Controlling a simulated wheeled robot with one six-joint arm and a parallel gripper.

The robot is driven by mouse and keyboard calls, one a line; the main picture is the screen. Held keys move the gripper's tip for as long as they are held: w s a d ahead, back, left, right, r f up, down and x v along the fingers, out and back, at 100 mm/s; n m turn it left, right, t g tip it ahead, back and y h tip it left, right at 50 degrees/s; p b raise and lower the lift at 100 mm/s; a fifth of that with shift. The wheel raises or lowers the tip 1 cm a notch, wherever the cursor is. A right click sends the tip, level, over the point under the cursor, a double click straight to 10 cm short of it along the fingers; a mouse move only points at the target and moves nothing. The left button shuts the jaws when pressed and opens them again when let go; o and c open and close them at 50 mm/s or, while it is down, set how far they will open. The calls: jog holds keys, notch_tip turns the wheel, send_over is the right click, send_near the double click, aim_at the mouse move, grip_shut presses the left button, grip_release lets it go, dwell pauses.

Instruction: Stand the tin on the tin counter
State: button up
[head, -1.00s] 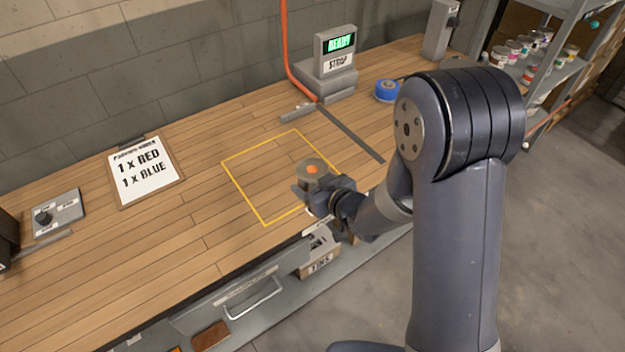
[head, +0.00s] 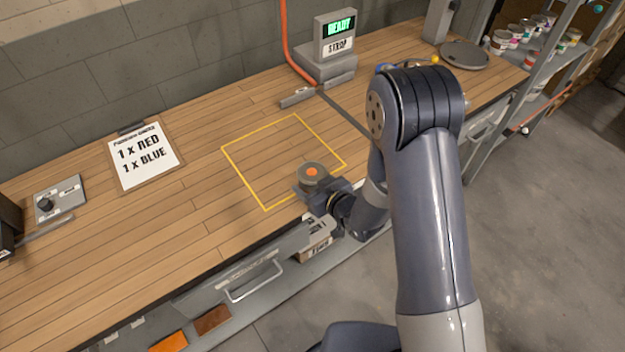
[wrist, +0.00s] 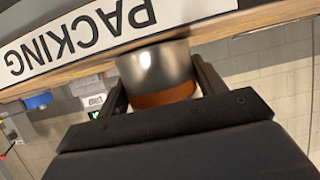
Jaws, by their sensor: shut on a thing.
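The tin (head: 313,173) is a small round can with a grey lid and an orange spot on top. It is at the front right of the yellow square marked on the wooden counter (head: 215,238). My gripper (head: 308,190) is shut on it from the front. In the wrist view the tin (wrist: 158,72) shows a shiny metal side and a brown-orange band between the two dark fingers (wrist: 160,95). A "PACKING" label (wrist: 80,38) on an edge is close beside it. I cannot tell whether the tin touches the counter.
The yellow square (head: 240,183) is otherwise bare. An order board (head: 143,160) reads 1 x red, 1 x blue. A strap machine (head: 336,50) with a "READY" display stands at the back. A shelf of paint tins (head: 540,35) is at the far right.

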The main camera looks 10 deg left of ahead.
jog(key=shift+f+b, duration=0.15)
jog(key=shift+b, duration=0.15)
jog(key=o, duration=1.1)
jog(key=shift+r, duration=0.2)
